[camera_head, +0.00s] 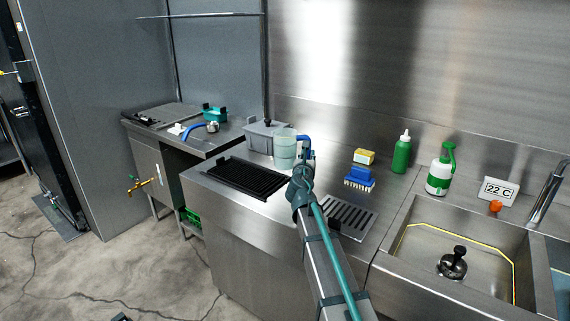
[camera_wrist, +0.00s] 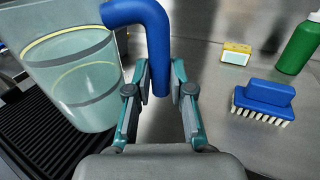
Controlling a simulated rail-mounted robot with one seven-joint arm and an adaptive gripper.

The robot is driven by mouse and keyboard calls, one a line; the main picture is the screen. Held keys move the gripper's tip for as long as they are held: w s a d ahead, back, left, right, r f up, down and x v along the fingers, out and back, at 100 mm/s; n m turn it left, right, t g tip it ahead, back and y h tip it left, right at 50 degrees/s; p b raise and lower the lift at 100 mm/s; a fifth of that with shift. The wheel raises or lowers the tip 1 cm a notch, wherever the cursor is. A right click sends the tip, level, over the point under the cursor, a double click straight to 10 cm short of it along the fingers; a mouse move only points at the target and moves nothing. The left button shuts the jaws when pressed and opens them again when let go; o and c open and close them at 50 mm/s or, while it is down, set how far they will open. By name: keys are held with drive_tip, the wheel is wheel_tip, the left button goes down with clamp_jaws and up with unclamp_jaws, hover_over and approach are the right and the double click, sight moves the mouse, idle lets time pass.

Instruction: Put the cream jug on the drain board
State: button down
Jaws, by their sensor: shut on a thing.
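The cream jug (camera_head: 284,150) is translucent pale green with a blue handle and stands upright. In the wrist view its body (camera_wrist: 75,75) fills the left side, with yellow and grey bands. My gripper (camera_wrist: 161,78) is shut on the blue handle (camera_wrist: 158,50); in the head view the gripper (camera_head: 305,163) is partly hidden by my arm. A black ribbed board (camera_head: 240,178) lies on the counter left of and below the jug. A steel slotted drain plate (camera_head: 350,215) is set right of my arm. I cannot tell which is the drain board, or whether the jug touches anything.
A grey bin (camera_head: 262,136) stands behind the jug. The sink (camera_head: 425,245) is at far right.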

drive_tip(key=w+d+r+m+g+h+b, duration=0.1)
drive_tip(key=w+d+r+m+g+h, duration=0.3)
drive_tip(key=h, duration=0.3)
drive_tip(key=shift+m+t, duration=0.3)
drive_tip(key=shift+m, duration=0.2)
drive_tip(key=shift+w+a+f+p, duration=0.15)
drive_tip(key=shift+w+a+f, duration=0.5)
drive_tip(key=shift+w+f, duration=1.3)
drive_tip(key=shift+w+a+f+p, duration=0.2)
drive_tip(key=shift+w+a+f, duration=0.75)
drive_tip(key=shift+w, duration=1.65)
drive_tip(key=shift+w+a+f+p, duration=0.15)
drive_tip(key=shift+w+a+f, duration=0.2)
drive_tip(key=shift+w+f, duration=1.9)
drive_tip(key=shift+f, duration=1.15)
drive_tip(key=shift+f, duration=0.1)
drive_tip(key=c, duration=1)
unclamp_jaws()
